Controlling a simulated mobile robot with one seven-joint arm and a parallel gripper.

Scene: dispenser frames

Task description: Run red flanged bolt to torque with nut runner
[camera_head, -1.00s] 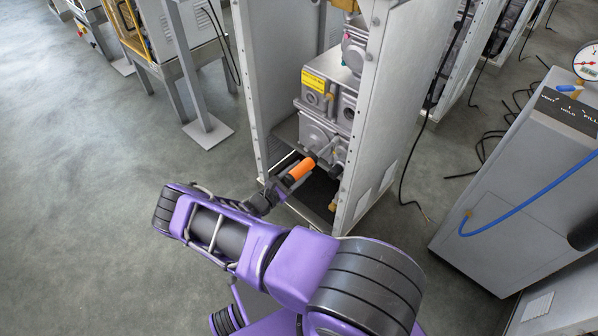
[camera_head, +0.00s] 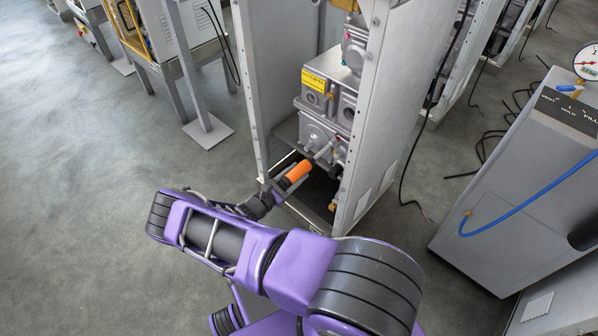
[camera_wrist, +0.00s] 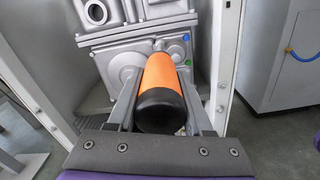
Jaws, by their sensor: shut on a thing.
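The nut runner is an orange cylinder with a black rear end. It shows in the head view (camera_head: 299,171) and fills the middle of the wrist view (camera_wrist: 166,78). My gripper (camera_wrist: 160,86) is shut on it, one grey finger on each side; in the head view the gripper (camera_head: 289,180) is at the cabinet's low front opening. The runner points at the lower part of the grey metal housing (camera_head: 322,128). In the wrist view a blue bolt (camera_wrist: 186,37) and a green bolt (camera_wrist: 188,62) show to its right. I cannot clearly make out the red flanged bolt; the runner hides part of the housing.
The open cabinet's right side panel (camera_head: 378,110) and left post (camera_head: 248,90) flank the housing closely. A grey console (camera_head: 520,190) with a blue hose stands at the right. Black cables lie on the floor. Open floor (camera_head: 80,200) lies to the left.

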